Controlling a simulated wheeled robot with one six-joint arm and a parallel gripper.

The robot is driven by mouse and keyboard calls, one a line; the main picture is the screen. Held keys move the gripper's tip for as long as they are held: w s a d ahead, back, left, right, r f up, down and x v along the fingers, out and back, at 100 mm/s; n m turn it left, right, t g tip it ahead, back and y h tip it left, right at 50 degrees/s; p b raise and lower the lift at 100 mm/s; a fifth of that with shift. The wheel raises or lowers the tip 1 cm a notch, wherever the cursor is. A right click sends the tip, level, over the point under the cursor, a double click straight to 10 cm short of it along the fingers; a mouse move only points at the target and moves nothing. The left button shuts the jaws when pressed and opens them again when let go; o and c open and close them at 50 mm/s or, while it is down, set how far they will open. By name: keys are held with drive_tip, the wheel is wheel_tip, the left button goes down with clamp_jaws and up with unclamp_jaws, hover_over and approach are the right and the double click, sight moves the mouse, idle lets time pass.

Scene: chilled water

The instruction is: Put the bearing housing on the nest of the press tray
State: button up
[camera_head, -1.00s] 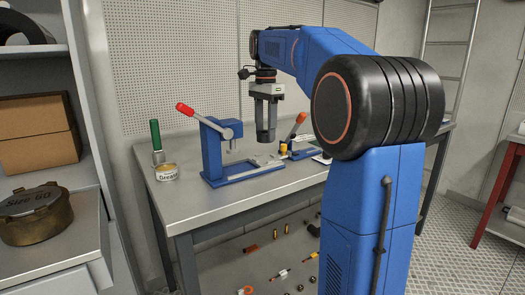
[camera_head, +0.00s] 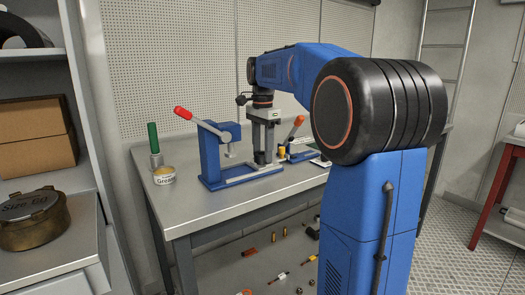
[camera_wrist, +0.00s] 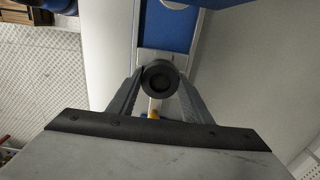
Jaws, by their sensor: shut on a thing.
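My gripper (camera_head: 264,157) points straight down over the right part of the press tray (camera_head: 213,185), the blue base with grey rails under the blue press. In the wrist view my gripper (camera_wrist: 160,84) is shut on a dark round part with a hole, the bearing housing (camera_wrist: 160,81). The blue tray (camera_wrist: 166,28) shows just beyond it, between pale rails. In the head view the fingers hide the housing. The nest is not clearly visible; I cannot tell whether the housing touches the tray.
The blue press (camera_head: 210,152) with a red-tipped lever stands left of my gripper. A grease tin (camera_head: 164,176) and a green-handled brush (camera_head: 154,139) stand further left. An orange-handled tool (camera_head: 296,130) is close on the right. The bench front (camera_head: 210,208) is clear.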

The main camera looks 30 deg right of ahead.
sight(263, 155)
drive_tip(key=o, duration=1.4)
wheel_tip(263, 155, up, 12)
drive_tip(key=shift+r, duration=0.1)
